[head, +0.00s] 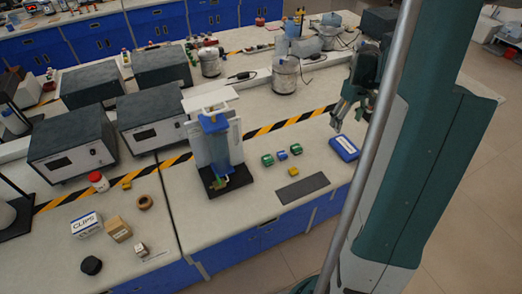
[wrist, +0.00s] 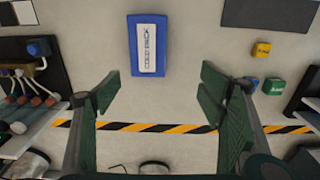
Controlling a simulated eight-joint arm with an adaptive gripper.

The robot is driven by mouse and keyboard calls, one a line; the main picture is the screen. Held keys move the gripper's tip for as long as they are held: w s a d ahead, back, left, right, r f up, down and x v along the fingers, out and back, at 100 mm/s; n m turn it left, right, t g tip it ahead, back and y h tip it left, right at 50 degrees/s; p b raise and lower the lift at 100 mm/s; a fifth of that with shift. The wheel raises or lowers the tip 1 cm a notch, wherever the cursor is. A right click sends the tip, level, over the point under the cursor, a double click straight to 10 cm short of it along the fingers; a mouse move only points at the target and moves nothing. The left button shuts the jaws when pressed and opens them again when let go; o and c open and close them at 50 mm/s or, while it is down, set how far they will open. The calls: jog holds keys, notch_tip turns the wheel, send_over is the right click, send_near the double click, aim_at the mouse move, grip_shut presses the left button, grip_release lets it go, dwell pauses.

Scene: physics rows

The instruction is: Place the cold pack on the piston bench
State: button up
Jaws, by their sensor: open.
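The cold pack is a flat blue block with a white label; it lies on the pale worktop in the head view (head: 344,148) and ahead of my gripper in the wrist view (wrist: 147,45). My gripper (head: 347,118) hangs above the worktop near the pack, and in the wrist view (wrist: 160,92) its fingers are spread and empty, with the pack beyond the fingertips. A tall blue and grey apparatus (head: 212,145) stands on a black base left of the pack. Nothing is labelled as the piston bench, so I cannot tell which thing it is.
Green, blue and yellow blocks (head: 293,171) and a dark grey mat (head: 302,187) lie left of the pack. A yellow-black stripe (head: 285,123) crosses the worktop. A rack with coloured knobs (wrist: 30,95) stands at the wrist view's left. Bare worktop surrounds the pack.

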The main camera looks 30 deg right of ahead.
jog(key=a+r+t, duration=0.1)
jog(key=a+r, duration=0.4)
jog(key=a, duration=0.4)
jog(key=a+r+t+h, duration=0.1)
jog(key=a+r, duration=0.4)
jog(key=a, duration=0.3)
jog(key=a+r+t, duration=0.1)
jog(key=a+r, duration=0.4)
jog(key=a, duration=0.4)
jog(key=s+a+r+t, duration=0.1)
jog(key=s+a+t, duration=0.1)
jog(key=s+a, duration=0.5)
jog(key=s+a+r+t+y, duration=0.1)
jog(key=s+a, duration=0.6)
jog(key=a, duration=0.8)
jog(key=shift+r+t, duration=0.5)
jog(key=shift+r, duration=0.15)
